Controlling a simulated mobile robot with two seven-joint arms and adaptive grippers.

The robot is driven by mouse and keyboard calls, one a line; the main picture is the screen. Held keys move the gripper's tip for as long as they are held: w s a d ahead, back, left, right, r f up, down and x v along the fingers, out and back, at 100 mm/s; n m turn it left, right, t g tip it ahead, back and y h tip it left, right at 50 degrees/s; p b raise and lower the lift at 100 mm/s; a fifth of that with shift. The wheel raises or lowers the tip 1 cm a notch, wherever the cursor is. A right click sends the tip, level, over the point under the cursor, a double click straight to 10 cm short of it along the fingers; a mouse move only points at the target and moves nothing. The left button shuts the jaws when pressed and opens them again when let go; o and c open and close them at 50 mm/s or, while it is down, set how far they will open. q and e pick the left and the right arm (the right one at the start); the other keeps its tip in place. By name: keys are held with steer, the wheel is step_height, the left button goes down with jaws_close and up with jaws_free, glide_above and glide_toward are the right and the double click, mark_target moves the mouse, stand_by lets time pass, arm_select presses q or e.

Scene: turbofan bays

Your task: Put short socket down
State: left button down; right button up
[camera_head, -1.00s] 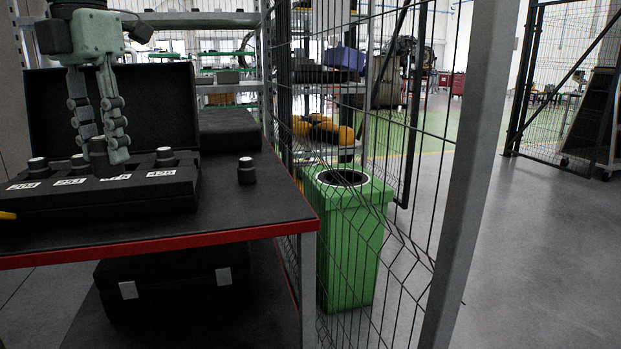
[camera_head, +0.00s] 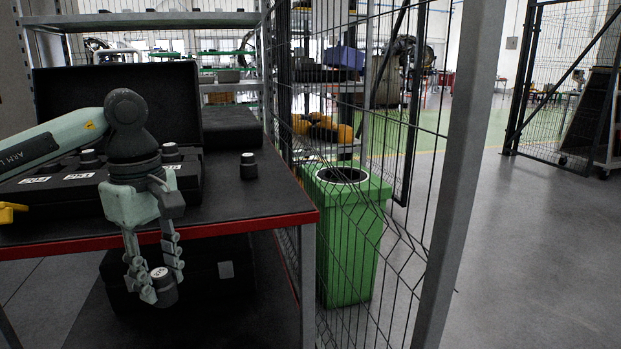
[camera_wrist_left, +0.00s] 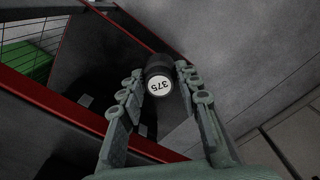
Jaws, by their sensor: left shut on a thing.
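My left gripper (camera_head: 154,277) is shut on a short dark socket (camera_head: 163,288) with a pale round top. In the left wrist view the socket (camera_wrist_left: 159,84) sits between the two fingers, its white cap reading 375. In the head view the gripper hangs in front of the red front edge of the table (camera_head: 240,227), with the socket lower than the tabletop. The open black socket case (camera_head: 60,201) lies on the table behind my arm, with other sockets in it and number labels along its front. My arm hides part of the case. My right gripper is not in view.
One loose dark socket (camera_head: 248,166) stands on the table right of the case. A closed black case (camera_head: 226,270) sits below the tabletop. A wire fence (camera_head: 400,230) and a green bin (camera_head: 350,235) stand to the right. The tabletop's right front is clear.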

arm_select(q)
steer(key=s+d+f+m, duration=0.1)
steer(key=d+f+m, duration=0.2)
steer(key=f+m, duration=1)
steer(key=shift+d, duration=0.3)
steer(key=shift+s+f, duration=0.15)
